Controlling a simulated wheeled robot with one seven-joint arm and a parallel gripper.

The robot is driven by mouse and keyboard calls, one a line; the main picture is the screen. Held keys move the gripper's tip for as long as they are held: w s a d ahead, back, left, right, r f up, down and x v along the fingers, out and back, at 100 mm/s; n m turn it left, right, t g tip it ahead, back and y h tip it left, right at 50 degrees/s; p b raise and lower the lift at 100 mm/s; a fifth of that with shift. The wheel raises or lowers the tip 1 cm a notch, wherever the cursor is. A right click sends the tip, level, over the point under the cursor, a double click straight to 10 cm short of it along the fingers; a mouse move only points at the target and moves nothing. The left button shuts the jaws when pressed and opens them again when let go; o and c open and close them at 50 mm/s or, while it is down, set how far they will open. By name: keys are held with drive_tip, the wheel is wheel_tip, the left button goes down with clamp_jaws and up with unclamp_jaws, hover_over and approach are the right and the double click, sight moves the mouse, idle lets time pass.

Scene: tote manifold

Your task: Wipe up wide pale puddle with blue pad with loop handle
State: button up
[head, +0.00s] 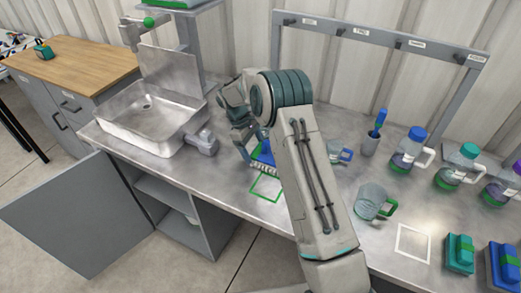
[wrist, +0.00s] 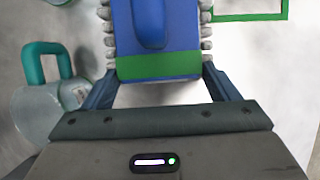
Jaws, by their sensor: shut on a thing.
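My gripper (head: 262,158) is low over the steel counter, left of the counter's middle in the head view, partly hidden by my arm. It is shut on the blue pad (head: 266,152), of which only a small part shows there. In the wrist view my gripper's ribbed fingers (wrist: 155,35) grip the pad (wrist: 188,38) from both sides; it has a raised blue loop handle (wrist: 151,22) and a green band at its near end. I cannot tell whether the pad touches the counter. I cannot make out the pale puddle in either view.
A green outlined rectangle (head: 267,198) lies near the pad. A steel sink (head: 150,130) is to the left. A clear mug with green handle (head: 370,201), a small mug (head: 335,151), several bottles (head: 408,150) and two other pads (head: 460,252) stand right of my arm.

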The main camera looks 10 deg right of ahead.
drive_tip(key=shift+w+a, duration=0.2)
drive_tip(key=shift+a, duration=0.05)
drive_tip(key=shift+f, duration=0.2)
drive_tip(key=shift+s+d+r+b, duration=0.1)
drive_tip(key=shift+s+d+b, duration=0.05)
drive_tip(key=shift+s+d, duration=0.65)
drive_tip(key=shift+s+d+r+b, duration=0.1)
drive_tip(key=shift+s+d, duration=0.35)
drive_tip(key=shift+d, duration=0.6)
drive_tip(key=shift+s+d+r+b, duration=0.1)
drive_tip(key=shift+s+d+b, duration=0.05)
drive_tip(key=shift+s+d, duration=0.65)
drive_tip(key=shift+s+d+f, duration=0.1)
drive_tip(key=shift+s+d, duration=0.35)
drive_tip(key=shift+d, duration=0.4)
drive_tip(key=shift+s+d+f, duration=0.1)
drive_tip(key=shift+s+d, duration=0.35)
drive_tip(key=shift+d, duration=0.35)
drive_tip(key=shift+s+d+b, duration=0.15)
drive_tip(key=shift+s+d, duration=0.45)
drive_tip(key=shift+d, duration=0.3)
drive_tip(key=shift+s+d+b, duration=0.15)
drive_tip(key=shift+s+d, duration=0.45)
drive_tip(key=shift+d, duration=0.3)
drive_tip(key=shift+s+d+b, duration=0.15)
drive_tip(key=shift+s+d, duration=0.45)
drive_tip(key=shift+d, duration=0.3)
drive_tip(key=shift+r, duration=0.15)
drive_tip(key=shift+r+p, duration=2.1)
drive_tip(key=shift+r, duration=0.8)
